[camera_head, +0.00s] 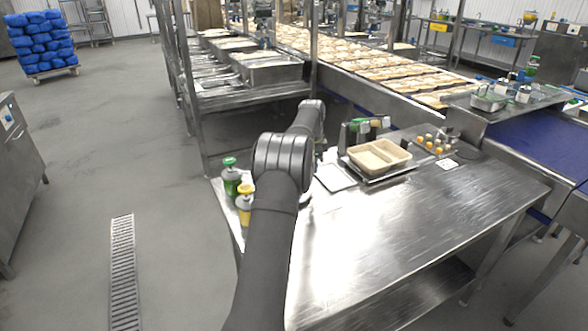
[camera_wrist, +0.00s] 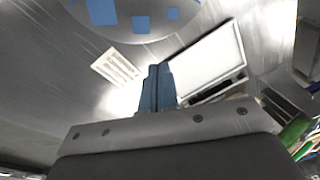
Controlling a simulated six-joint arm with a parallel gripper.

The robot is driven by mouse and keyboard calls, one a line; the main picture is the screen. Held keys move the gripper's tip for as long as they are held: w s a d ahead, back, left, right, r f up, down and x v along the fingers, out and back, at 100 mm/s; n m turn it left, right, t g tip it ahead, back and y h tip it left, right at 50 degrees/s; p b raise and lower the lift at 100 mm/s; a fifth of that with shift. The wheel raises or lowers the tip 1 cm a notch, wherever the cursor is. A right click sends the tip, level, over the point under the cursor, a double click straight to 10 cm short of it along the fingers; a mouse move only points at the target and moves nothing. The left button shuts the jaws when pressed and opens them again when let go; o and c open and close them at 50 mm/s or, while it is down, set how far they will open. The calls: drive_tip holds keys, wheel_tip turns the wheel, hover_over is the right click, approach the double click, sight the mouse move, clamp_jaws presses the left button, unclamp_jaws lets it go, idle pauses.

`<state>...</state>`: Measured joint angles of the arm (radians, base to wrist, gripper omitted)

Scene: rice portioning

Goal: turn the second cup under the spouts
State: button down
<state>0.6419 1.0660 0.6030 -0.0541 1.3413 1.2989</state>
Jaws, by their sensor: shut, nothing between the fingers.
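My gripper (camera_wrist: 157,88) shows in the wrist view with its two blue fingers together and nothing between them. It is beside a flat white panel (camera_wrist: 207,58) and a small white printed card (camera_wrist: 116,66) on the steel surface. In the head view my arm hides the gripper. A device with a green top (camera_head: 366,124) stands at the back of the steel table, behind the rice tray. I cannot make out the cup or the spouts clearly in either view.
A tan two-part tray with rice (camera_head: 379,155) sits on the steel table (camera_head: 440,215). A green-capped bottle (camera_head: 231,177) and a yellow-capped bottle (camera_head: 244,203) stand at the left edge. Several small yellow-topped items (camera_head: 430,141) are at the back right. The table's front right is clear.

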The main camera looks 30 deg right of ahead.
wheel_tip(320, 180, up, 3)
drive_tip(key=w+m+t+y, duration=0.3)
drive_tip(key=m+y, duration=0.1)
drive_tip(key=m, duration=0.4)
drive_tip(key=x, duration=0.6)
drive_tip(key=d+x, duration=0.1)
drive_tip(key=x, duration=0.2)
drive_tip(key=shift+s+f, duration=0.1)
drive_tip(key=shift+s, duration=0.05)
drive_tip(key=shift+w+a+f, duration=0.15)
drive_tip(key=shift+w+a, duration=0.15)
drive_tip(key=shift+w, duration=0.2)
drive_tip(key=shift+w+a+f, duration=0.1)
drive_tip(key=shift+w+a, duration=0.2)
drive_tip(key=shift+w, duration=0.25)
drive_tip(key=shift+w+a+r, duration=0.1)
drive_tip(key=shift+w+a, duration=0.35)
drive_tip(key=shift+w, duration=0.35)
drive_tip(key=shift+w+a+n, duration=0.3)
drive_tip(key=shift+w+n, duration=0.05)
drive_tip(key=shift+n, duration=0.45)
